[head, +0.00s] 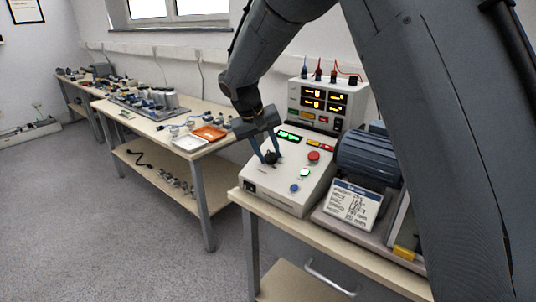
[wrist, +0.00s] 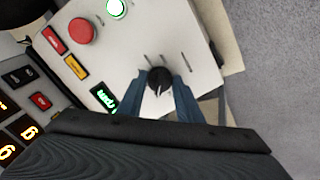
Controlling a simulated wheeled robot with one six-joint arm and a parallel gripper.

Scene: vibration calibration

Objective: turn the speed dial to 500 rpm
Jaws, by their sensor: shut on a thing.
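The speed dial (wrist: 159,80) is a black round knob with a white pointer line on the pale top of the control box (wrist: 195,45). In the head view the dial (head: 270,157) sits near the left side of the box. My gripper (head: 268,153) reaches down onto it from above. In the wrist view my two blue fingers (wrist: 158,96) are on either side of the knob, shut on it. A green lit display (head: 288,136) is on the box beyond the dial; it also shows in the wrist view (wrist: 104,96), but its digits are too small to read.
Near the dial are a red button (head: 314,156), a green lit button (head: 305,173) and a blue button (head: 294,188). A meter unit (head: 325,103) stands behind. A motor (head: 366,155) and a written card (head: 352,204) are at right. Another bench (head: 150,129) stands left.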

